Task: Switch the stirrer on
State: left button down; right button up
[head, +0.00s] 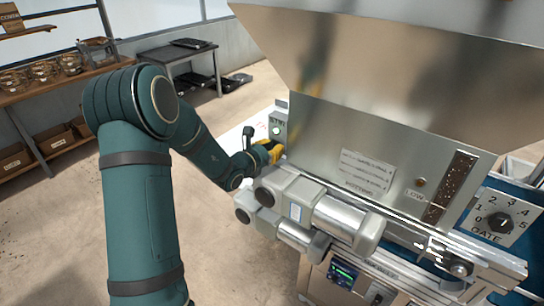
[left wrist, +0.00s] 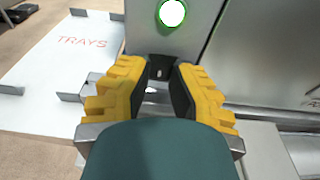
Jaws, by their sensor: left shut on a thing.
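The stirrer's control box (head: 279,119) is a grey box with a lettered label on the left side of the seeder. Its round lamp (head: 276,131) looks pale green. In the left wrist view the lamp (left wrist: 172,13) glows white with a green rim. My left gripper (head: 274,150) is at the lower part of this box. In the left wrist view, its yellow fingers (left wrist: 158,95) stand on both sides of a small black switch (left wrist: 161,68) and are shut on it. The fingers hide part of the switch. My right gripper is not seen.
The large metal hopper (head: 400,45) overhangs the machine. A gate dial (head: 499,222) is at the right. Silver cylinders (head: 340,218) lie below my left gripper. A white surface marked TRAYS (left wrist: 60,75) is left of the box. Shelves and a dark table (head: 175,54) stand behind.

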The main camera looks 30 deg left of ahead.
pick_arm(q)
jog(key=shift+r, duration=0.1)
dwell(0.3)
jog(key=c, duration=0.8)
grip_release()
jog(key=shift+w, duration=0.15)
jog(key=s, duration=0.4)
jog(key=s+r, duration=0.1)
jog(key=s, duration=0.3)
jog(key=s+a, duration=0.1)
jog(key=s, duration=0.3)
jog(key=shift+r, duration=0.2)
